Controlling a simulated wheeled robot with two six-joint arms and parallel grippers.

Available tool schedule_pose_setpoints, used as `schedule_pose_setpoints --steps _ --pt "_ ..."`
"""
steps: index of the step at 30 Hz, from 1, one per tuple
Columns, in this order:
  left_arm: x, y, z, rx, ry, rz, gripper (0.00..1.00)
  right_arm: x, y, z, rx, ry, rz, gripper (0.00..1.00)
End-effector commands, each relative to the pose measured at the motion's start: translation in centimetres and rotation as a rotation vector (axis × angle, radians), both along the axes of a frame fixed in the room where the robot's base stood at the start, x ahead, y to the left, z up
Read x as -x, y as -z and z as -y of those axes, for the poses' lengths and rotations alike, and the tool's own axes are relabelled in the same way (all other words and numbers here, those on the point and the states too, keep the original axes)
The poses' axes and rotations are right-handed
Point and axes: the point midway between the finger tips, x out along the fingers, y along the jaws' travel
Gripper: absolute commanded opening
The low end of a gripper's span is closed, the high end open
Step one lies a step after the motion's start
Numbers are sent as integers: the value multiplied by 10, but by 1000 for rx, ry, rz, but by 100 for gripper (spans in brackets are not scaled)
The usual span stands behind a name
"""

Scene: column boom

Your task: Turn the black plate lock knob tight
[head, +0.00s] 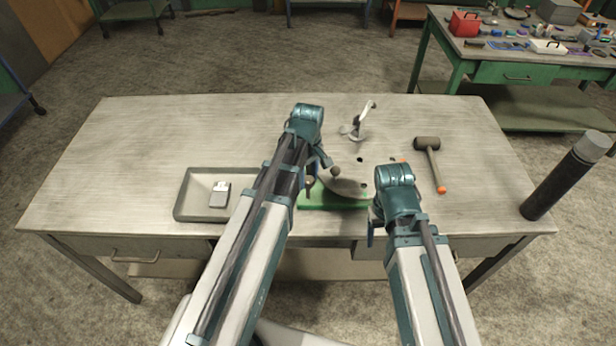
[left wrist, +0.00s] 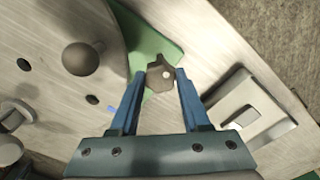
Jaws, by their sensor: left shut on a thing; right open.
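The dark lobed lock knob (left wrist: 160,76), with a bright dot on it, sits between the fingertips of my left gripper (left wrist: 162,73) in the left wrist view. The gripper is shut on it, at the edge of a grey round plate (left wrist: 40,50) with holes. A ball-headed handle (left wrist: 85,58) stands up from the plate. In the head view the plate (head: 350,189) lies on a green base (head: 330,205), and my left gripper (head: 312,178) is at its left side, partly hidden. My right gripper (head: 372,228) is open and empty at the plate's right front, mostly hidden by its arm.
A grey tray (head: 184,205) holding a small grey and white object (head: 220,196) lies left of my left arm. A metal clamp-like part (head: 356,128) stands behind the plate. A mallet (head: 428,145) lies to the right.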

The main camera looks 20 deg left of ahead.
Motion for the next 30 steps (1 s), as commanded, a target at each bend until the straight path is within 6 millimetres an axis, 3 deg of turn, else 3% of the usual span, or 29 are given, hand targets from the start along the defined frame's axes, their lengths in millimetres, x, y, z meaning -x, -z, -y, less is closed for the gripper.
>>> schedule_pose_setpoints --steps 30 --pt "1 1 0 0 929 -1 0 0 0 0 0 0 0 68"
